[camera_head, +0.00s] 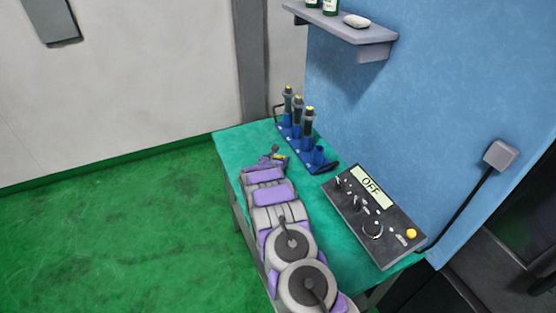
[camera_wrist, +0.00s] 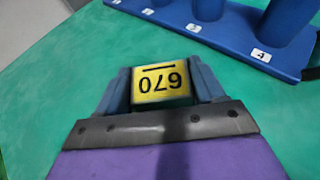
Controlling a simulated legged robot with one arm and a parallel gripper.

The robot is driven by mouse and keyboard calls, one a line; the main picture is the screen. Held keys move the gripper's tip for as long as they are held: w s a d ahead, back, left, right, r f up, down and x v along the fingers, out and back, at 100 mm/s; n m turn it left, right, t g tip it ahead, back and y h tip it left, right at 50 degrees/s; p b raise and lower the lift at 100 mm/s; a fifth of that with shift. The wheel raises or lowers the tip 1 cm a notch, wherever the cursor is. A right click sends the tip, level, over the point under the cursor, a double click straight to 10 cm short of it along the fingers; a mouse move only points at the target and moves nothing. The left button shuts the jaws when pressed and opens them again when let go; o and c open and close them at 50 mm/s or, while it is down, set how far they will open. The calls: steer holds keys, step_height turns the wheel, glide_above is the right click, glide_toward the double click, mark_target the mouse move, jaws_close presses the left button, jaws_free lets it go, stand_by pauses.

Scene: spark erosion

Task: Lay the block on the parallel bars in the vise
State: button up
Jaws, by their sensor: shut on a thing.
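My gripper (camera_head: 273,160) is over the far left part of the green-topped bench. In the wrist view its two blue-grey fingers (camera_wrist: 160,92) are shut on a block (camera_wrist: 160,80), one on each side. The block's visible face is yellow with black digits that appear upside down, apparently 670, and a line along one edge. In the head view only a small yellow patch of it (camera_head: 279,156) shows at the fingers. Its underside is hidden, so I cannot tell if it touches the bench. No vise or parallel bars are in view.
A blue rack (camera_wrist: 225,35) with numbered places stands close beyond my gripper; in the head view it (camera_head: 322,169) holds several yellow-topped holders. A control box (camera_head: 347,207) reading OFF is at the right. The shelf (camera_head: 340,28) overhangs. The bench top (camera_head: 233,143) is bare left of the rack.

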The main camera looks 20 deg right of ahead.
steer(key=o, duration=1.3)
steer(key=shift+c, duration=0.2)
steer(key=shift+r, duration=0.1)
steer(key=v, duration=1.2)
steer(key=shift+p, duration=0.35)
